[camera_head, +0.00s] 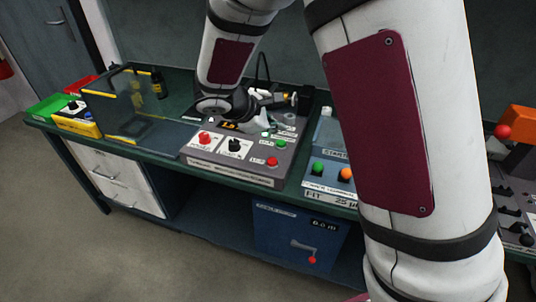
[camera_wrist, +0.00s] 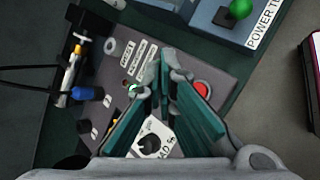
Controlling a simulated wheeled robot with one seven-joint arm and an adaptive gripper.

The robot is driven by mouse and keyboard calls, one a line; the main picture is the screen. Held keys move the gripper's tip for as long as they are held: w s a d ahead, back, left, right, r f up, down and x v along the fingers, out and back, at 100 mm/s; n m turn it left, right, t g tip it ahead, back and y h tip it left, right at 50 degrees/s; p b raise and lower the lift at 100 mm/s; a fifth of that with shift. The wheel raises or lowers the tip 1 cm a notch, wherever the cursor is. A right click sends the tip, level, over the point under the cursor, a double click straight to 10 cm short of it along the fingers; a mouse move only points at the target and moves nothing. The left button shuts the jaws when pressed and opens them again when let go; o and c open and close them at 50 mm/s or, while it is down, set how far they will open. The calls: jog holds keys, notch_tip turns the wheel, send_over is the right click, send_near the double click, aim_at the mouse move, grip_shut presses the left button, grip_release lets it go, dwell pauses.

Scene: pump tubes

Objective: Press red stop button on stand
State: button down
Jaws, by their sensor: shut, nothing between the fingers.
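The grey control stand (camera_head: 228,168) is on the green bench and carries a red button (camera_head: 271,161) at its front right, with a small label beside it too small to read surely. The same button seems to show in the wrist view (camera_wrist: 202,89), just right of my fingers and partly bordered by them. A second red button (camera_head: 205,138) sits at the stand's left front, beside a black knob (camera_head: 234,147). My gripper (camera_wrist: 166,72) is shut and empty, its teal fingers above the panel between the red and green buttons. I cannot tell whether it touches the panel.
A green button (camera_head: 281,143) lies behind the front right red button. A syringe (camera_wrist: 72,66) lies at the stand's back. A neighbouring box (camera_head: 325,180) with green and orange buttons stands close on the right. A clear guard (camera_head: 135,100) stands to the left.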

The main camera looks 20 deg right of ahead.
dwell(0.3)
jog(key=b, duration=0.5)
send_over(274, 162)
notch_tip(274, 162, down, 8)
jog(key=shift+w+r, duration=0.15)
jog(key=shift+r, duration=0.05)
jog(key=shift+f+b, duration=0.6)
jog(key=shift+b, duration=0.1)
dwell(0.6)
jog(key=shift+f+b, duration=0.4)
jog(key=shift+b, duration=0.05)
jog(key=shift+f+b, duration=0.6)
dwell(0.8)
dwell(0.3)
jog(key=shift+r+p, duration=0.8)
jog(key=shift+r, duration=0.25)
jog(key=shift+r, duration=0.1)
